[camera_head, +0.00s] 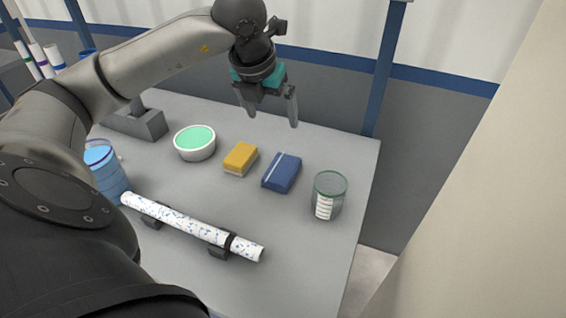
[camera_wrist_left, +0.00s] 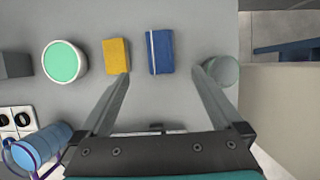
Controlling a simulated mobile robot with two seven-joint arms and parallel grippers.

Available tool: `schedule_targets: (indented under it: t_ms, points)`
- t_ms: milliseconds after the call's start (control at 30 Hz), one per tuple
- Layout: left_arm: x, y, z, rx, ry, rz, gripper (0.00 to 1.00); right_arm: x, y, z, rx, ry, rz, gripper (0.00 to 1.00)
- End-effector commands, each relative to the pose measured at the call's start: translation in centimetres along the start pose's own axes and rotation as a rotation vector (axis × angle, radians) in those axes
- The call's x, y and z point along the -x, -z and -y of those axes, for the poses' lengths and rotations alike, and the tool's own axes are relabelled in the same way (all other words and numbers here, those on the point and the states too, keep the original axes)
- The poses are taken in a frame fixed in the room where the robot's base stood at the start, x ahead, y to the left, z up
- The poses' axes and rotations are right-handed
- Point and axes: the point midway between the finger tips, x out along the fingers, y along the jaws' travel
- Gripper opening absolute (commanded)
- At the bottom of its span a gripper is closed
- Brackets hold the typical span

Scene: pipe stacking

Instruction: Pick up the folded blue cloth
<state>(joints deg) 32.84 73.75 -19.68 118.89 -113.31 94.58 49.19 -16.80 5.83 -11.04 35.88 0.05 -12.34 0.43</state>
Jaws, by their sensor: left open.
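The folded blue cloth (camera_head: 282,173) lies flat on the grey table and has a pale stripe near one end. It also shows in the left wrist view (camera_wrist_left: 162,52), ahead of and between the fingers. My left gripper (camera_head: 270,112) is open and empty, raised above the table beyond the cloth in the head view. In the left wrist view its two fingers (camera_wrist_left: 160,85) are spread wide, apart from the cloth. My right gripper does not show.
A yellow sponge (camera_head: 241,159) lies just left of the cloth, and a green-rimmed clear beaker (camera_head: 329,197) stands to its right. A white bowl with green contents (camera_head: 195,142) is farther left. A speckled pipe (camera_head: 190,227) rests on dark supports in front. The table's right edge is near the beaker.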

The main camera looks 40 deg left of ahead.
Motion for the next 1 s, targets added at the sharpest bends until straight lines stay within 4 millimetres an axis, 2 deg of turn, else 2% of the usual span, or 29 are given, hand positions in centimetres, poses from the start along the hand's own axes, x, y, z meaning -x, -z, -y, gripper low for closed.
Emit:
schedule_targets:
  t_ms: [33, 133, 200, 333, 433, 567, 1000]
  points:
    - [-1.3, 0.5, 0.0, 0.000, 0.000, 0.000, 1.00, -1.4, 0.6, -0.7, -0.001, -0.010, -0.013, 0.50]
    - [-2.8, 1.1, 0.0, 0.000, 0.000, 0.000, 1.00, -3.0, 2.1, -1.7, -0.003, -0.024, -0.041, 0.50]
    - [-3.7, 1.5, 0.0, 0.000, 0.000, 0.000, 1.00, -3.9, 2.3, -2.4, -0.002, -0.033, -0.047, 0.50]
    - [-4.8, 2.0, 0.0, 0.000, 0.000, 0.000, 1.00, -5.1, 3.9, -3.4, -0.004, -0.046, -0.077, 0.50]
    - [-5.2, 2.2, 0.0, 0.000, 0.000, 0.000, 1.00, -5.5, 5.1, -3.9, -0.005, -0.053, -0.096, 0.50]
    - [-6.0, 2.2, 0.0, 0.000, 0.002, -0.002, 1.00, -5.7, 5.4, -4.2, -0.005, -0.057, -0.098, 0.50]
    - [-13.1, 2.3, 0.0, 0.001, 0.000, -0.003, 1.00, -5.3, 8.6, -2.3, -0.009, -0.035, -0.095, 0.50]
